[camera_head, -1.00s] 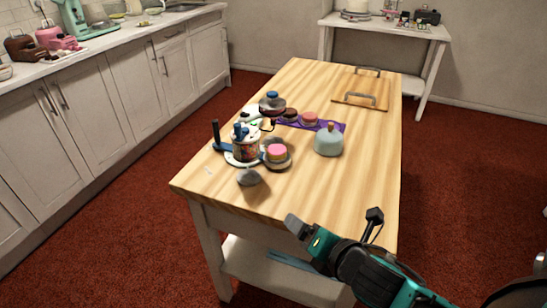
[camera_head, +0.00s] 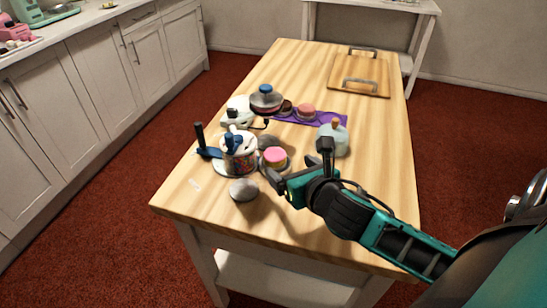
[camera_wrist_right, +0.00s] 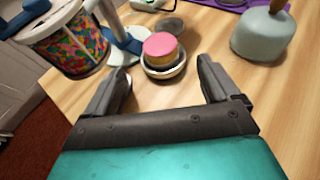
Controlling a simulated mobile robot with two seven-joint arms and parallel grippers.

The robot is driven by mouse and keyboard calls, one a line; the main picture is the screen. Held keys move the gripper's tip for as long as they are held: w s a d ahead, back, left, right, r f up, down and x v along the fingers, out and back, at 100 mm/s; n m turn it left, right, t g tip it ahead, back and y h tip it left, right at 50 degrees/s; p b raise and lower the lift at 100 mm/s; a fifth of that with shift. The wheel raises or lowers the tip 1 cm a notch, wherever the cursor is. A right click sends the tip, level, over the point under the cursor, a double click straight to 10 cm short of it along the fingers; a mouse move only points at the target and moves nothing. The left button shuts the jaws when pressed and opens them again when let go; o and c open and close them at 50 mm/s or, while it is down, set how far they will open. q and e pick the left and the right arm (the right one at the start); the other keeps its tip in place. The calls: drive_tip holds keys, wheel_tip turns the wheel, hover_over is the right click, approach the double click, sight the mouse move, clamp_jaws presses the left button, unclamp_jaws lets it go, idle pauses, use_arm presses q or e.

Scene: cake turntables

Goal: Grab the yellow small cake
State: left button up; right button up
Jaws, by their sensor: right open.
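A small cake with a pink top and yellow side (camera_head: 274,158) sits in a small grey dish on the wooden table. It also shows in the right wrist view (camera_wrist_right: 162,47), just beyond the fingertips and between their lines. My right gripper (camera_head: 297,163) is open and empty, low over the table at the near right of the cake. In the right wrist view its fingers (camera_wrist_right: 162,78) are spread apart, with bare wood between them. Other small cakes, a pink one (camera_head: 305,110) and a dark one (camera_head: 286,107), sit on a purple mat further back. My left gripper is not in view.
A pale blue bottle-like object (camera_head: 334,137) stands at the right. A wooden tray with handles (camera_head: 358,76) lies at the back.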

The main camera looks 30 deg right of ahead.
sight(276, 157)
drive_tip(key=b+x, duration=0.1)
drive_tip(key=x, duration=0.7)
drive_tip(key=shift+w+f, duration=0.2)
drive_tip(key=shift+w, duration=0.1)
drive_tip(key=c, duration=1.2)
drive_tip(key=shift+r, duration=0.15)
